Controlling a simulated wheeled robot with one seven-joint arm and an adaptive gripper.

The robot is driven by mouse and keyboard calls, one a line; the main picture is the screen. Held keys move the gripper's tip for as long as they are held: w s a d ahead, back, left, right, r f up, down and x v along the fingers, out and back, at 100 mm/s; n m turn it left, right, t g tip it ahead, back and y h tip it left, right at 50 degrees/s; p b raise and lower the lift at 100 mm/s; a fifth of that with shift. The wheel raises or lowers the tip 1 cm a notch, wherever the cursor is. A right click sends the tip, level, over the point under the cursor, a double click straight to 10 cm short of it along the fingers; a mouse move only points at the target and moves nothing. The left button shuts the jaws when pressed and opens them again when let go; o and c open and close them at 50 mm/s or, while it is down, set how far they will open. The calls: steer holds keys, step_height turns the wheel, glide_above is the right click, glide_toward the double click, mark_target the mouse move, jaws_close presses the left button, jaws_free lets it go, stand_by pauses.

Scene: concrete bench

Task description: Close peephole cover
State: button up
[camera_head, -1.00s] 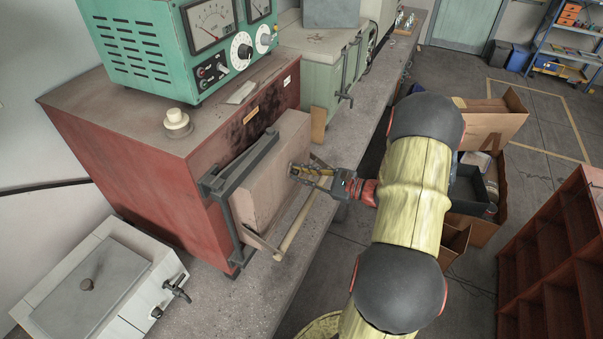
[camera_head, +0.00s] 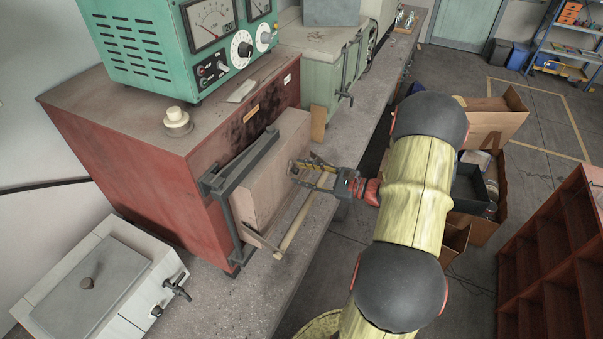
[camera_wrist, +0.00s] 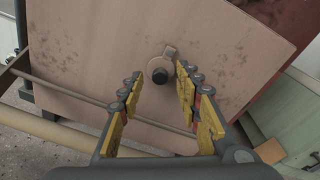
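The red kiln (camera_head: 130,130) has a thick pale door block (camera_head: 265,180) on its front. In the wrist view the door face (camera_wrist: 90,50) carries a small tan peephole cover (camera_wrist: 169,51) with a rounded upper end. A dark round knob or hole (camera_wrist: 159,75) shows at its lower end; I cannot tell which. My gripper (camera_head: 294,172) is at the door face. In the wrist view its yellow-padded fingers (camera_wrist: 160,97) are apart, one on each side below the cover, with nothing between them. I cannot tell whether the tips touch the door.
A wooden handle bar (camera_head: 296,222) crosses in front of the door's lower part. A dark metal frame (camera_head: 222,195) borders the door. A green meter box (camera_head: 150,50) stands on the kiln. The floor to the right holds cardboard boxes (camera_head: 497,125).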

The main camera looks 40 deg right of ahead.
steer(key=v, duration=1.1)
steer(key=shift+s, duration=0.1)
steer(key=s+a+f+n+g+y, duration=0.1)
steer(key=s+a+f+n+g, duration=0.1)
steer(key=s+a+f+g, duration=0.35)
steer(key=s+a+r+n+g+h, duration=0.1)
steer(key=s+a+n+g, duration=0.3)
steer(key=a+n+g, duration=0.4)
steer(key=a+r+n+t+h+b, duration=0.3)
steer(key=a+r+n+h, duration=0.3)
steer(key=a+r+n, duration=1)
steer(key=a+r, duration=0.1)
steer(key=a, duration=0.2)
steer(key=shift+w+a+r+h, duration=0.25)
steer(key=shift+a+r+h, duration=0.05)
steer(key=shift+a+r, duration=0.1)
